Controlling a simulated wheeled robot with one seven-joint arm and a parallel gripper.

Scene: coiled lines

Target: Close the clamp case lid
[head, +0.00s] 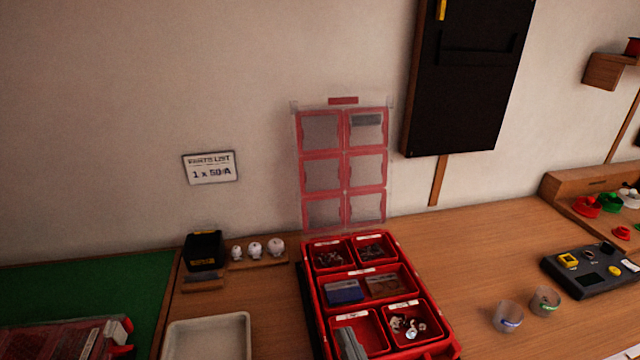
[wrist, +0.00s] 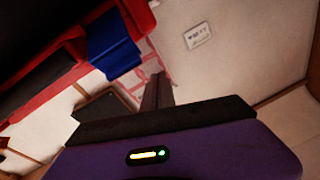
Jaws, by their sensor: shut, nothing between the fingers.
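The clamp case (head: 393,265) is a red compartment box on the wooden bench in the head view, with small parts in its compartments. Its clear lid (head: 345,155) with red-framed panels stands open and upright at the case's back edge, in front of the wall. In the wrist view part of the red case (wrist: 65,60) shows at upper left, with a blue item, and the pinkish clear lid (wrist: 139,72) shows behind the fingers. My gripper (wrist: 158,78) is shut and empty in the wrist view. It is out of the head view. I cannot tell its distance from the lid.
A white tray (head: 207,338) stands left of the case, with a black box (head: 204,251) and small white knobs behind it. Two clear cups (head: 508,317) and a dark device (head: 590,270) stand to the right. A black panel (head: 470,75) hangs on the wall right of the lid.

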